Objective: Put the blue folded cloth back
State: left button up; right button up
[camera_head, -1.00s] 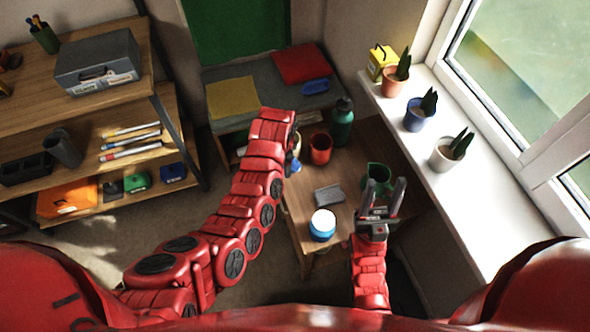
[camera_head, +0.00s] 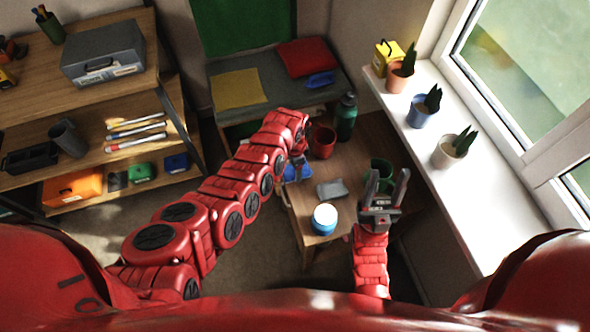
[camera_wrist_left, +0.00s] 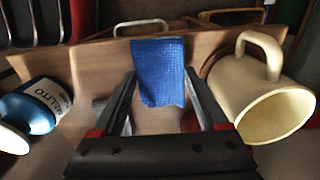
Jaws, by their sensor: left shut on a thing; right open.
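The blue folded cloth (camera_wrist_left: 158,66) is between the fingertips of my left gripper (camera_wrist_left: 160,84) in the left wrist view. That gripper is shut on it. In the head view a blue patch of the cloth (camera_head: 297,172) shows under my left gripper (camera_head: 300,152), at the left edge of the wooden table (camera_head: 352,162). My arm hides most of the grip there. My right gripper (camera_head: 385,186) is open and empty, in front of a dark green mug (camera_head: 381,170).
A cream mug (camera_wrist_left: 268,92) lies close right of the cloth in the wrist view, and a blue labelled container (camera_wrist_left: 38,105) is on the left. The table also holds a red cup (camera_head: 322,142), green bottle (camera_head: 345,117), grey cloth (camera_head: 332,189) and blue-white jar (camera_head: 324,219).

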pick_arm(q)
notch_tip(320, 180, down, 2)
jog(key=shift+s, duration=0.1)
jog(key=o, duration=0.8)
jog(key=shift+o, duration=1.4)
jog(key=shift+r, duration=0.4)
notch_tip(320, 180, up, 2)
jog(key=shift+r+p, duration=0.1)
jog(key=shift+p, duration=0.4)
notch_tip(320, 180, up, 9)
jog(key=b, duration=0.1)
